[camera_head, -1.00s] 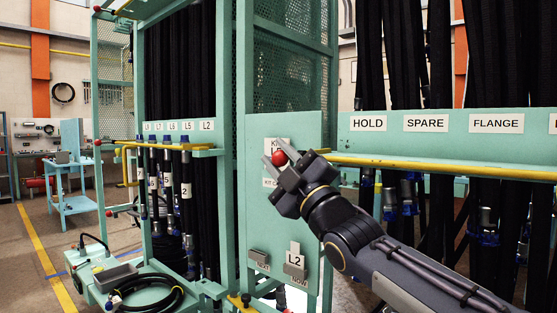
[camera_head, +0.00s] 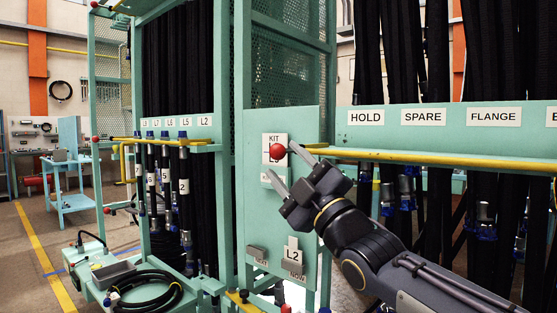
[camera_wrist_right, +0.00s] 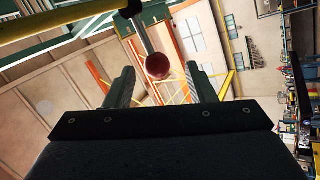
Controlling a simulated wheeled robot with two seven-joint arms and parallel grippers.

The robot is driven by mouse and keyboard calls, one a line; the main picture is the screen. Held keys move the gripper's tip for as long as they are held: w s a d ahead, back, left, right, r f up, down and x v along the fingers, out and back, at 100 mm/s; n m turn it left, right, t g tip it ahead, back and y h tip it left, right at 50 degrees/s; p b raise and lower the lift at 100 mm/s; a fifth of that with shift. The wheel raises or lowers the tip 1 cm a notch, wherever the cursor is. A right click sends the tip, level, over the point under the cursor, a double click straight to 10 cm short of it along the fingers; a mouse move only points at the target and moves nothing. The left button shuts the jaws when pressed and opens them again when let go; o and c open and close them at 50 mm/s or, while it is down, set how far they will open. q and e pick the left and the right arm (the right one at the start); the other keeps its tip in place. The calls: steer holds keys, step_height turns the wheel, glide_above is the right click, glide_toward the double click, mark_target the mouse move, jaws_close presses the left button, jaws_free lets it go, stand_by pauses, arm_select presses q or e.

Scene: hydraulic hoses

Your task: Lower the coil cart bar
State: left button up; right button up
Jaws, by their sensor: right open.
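A red ball knob (camera_head: 278,151) shows in front of the labelled green panel (camera_head: 255,215). In the right wrist view the knob (camera_wrist_right: 158,66) sits at the end of a thin metal rod, beyond the fingers. My right gripper (camera_head: 279,162) is open, its fingertips near the knob, with nothing held. A yellow bar (camera_head: 440,157) runs along the green rack at right; a yellow bar (camera_wrist_right: 50,16) also crosses the wrist view's top left. Another yellow bar (camera_head: 200,149) crosses the hose rack at left. I cannot tell which bar is the coil cart's. My left gripper is not in view.
A low green cart (camera_head: 100,292) with a coiled black hose (camera_head: 150,296) stands at lower left. Black hoses (camera_head: 400,60) hang in the rack behind the HOLD, SPARE and FLANGE labels. A blue workbench (camera_head: 68,165) stands farther back, with open floor before it.

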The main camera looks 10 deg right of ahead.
steer(key=shift+v, duration=1.9)
